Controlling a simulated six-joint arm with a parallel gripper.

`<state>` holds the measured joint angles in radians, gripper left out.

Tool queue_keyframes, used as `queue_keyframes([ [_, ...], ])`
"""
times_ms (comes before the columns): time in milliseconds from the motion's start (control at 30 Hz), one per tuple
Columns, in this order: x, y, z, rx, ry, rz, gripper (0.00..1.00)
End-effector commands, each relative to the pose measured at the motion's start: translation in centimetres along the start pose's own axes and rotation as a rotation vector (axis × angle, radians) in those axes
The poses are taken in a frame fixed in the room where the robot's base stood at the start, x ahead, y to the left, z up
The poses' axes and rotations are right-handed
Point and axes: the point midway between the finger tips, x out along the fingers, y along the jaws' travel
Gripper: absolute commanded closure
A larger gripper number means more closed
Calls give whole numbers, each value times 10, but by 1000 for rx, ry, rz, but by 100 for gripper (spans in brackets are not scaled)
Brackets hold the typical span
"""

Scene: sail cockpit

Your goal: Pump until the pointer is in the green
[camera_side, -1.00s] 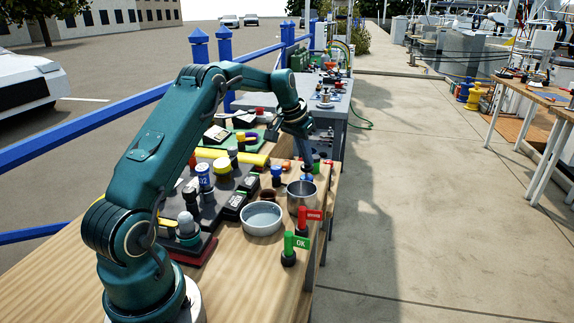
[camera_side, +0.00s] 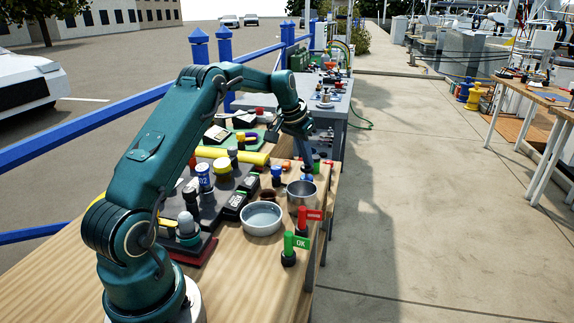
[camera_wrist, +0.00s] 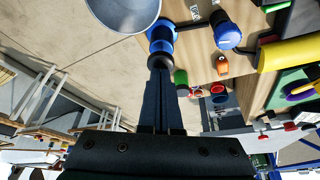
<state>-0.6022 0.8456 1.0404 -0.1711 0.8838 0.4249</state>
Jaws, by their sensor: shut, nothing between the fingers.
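My gripper (camera_side: 308,170) is shut and empty, pointing down at the far right part of the wooden bench. In the wrist view its closed fingers (camera_wrist: 160,72) end at a black and blue round knob (camera_wrist: 161,38), which may be the pump's plunger. The tips overlap its black part; I cannot tell whether they touch. In the side view a blue part (camera_side: 306,178) shows just under the fingertips. I cannot make out a gauge, a pointer or a green zone in either view.
A metal cup (camera_side: 301,196) stands close to the fingertips, with a white bowl (camera_side: 261,219) nearer. A second blue knob (camera_wrist: 228,34) and a green knob (camera_wrist: 181,78) are close by. Green OK (camera_side: 289,245) and red (camera_side: 303,216) flagged posts stand at the bench's right edge.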

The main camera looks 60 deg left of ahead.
Motion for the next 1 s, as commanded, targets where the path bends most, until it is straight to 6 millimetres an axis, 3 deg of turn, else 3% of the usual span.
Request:
queue_keyframes([
  [500,-4,0,-2,0,0,0,100],
  [1000,-46,0,-21,1,4,-2,100],
])
